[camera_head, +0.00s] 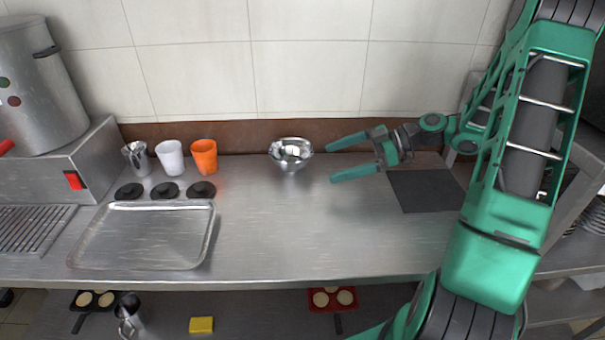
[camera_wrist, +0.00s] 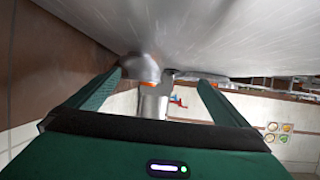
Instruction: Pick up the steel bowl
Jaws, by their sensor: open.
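The steel bowl (camera_head: 291,152) stands upright on the steel counter near the back wall, in the middle of the head view. It is shiny and looks empty. My gripper (camera_head: 330,163) is open, just to the right of the bowl, with its two green fingers pointing left toward it. The fingers look apart from the bowl. In the wrist view the bowl (camera_wrist: 142,67) shows beyond and between the two open fingers (camera_wrist: 158,92), slightly left of the middle.
Left of the bowl stand an orange cup (camera_head: 204,157), a white cup (camera_head: 171,158) and a steel cup (camera_head: 138,158). Black discs (camera_head: 165,192) and a steel tray (camera_head: 145,236) lie before them. A dark mat (camera_head: 425,190) lies right. The counter's middle is clear.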

